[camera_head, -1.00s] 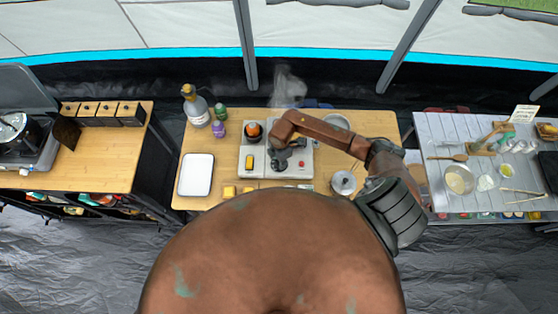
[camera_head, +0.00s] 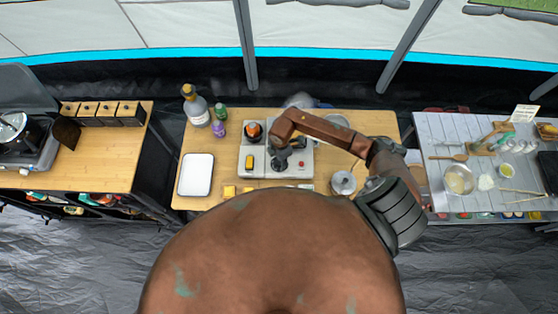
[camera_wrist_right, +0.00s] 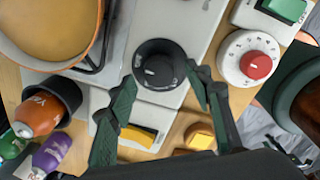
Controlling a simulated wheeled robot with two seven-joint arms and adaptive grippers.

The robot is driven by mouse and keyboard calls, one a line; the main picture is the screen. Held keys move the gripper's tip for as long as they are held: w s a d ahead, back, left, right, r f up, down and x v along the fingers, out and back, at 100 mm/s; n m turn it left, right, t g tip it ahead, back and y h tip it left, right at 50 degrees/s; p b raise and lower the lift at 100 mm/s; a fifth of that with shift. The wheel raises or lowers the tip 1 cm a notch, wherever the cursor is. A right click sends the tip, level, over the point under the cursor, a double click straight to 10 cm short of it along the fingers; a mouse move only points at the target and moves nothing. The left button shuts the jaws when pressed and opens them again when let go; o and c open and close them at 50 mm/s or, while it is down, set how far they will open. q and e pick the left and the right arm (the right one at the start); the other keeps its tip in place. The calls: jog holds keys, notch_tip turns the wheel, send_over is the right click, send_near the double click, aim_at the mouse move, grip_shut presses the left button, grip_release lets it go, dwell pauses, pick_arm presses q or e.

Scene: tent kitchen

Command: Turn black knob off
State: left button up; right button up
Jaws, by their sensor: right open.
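The black knob (camera_wrist_right: 160,66) is a round dial with white markings, mounted on a pale panel in the right wrist view. My right gripper (camera_wrist_right: 162,80) is open, with one dark green finger on each side of the knob. I cannot tell whether either finger touches it. My left gripper is not in view.
A white dial with a red centre (camera_wrist_right: 248,58) sits right of the knob. A green switch (camera_wrist_right: 286,8) is beyond it. Yellow pieces (camera_wrist_right: 138,135) lie near the fingers. A pan (camera_wrist_right: 45,30) is at upper left. A white tray (camera_head: 196,175) lies on the table's left.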

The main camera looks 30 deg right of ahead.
notch_tip(320, 180, up, 11)
jog(key=shift+s, duration=0.3)
jog(key=shift+f, duration=0.1)
dwell(0.4)
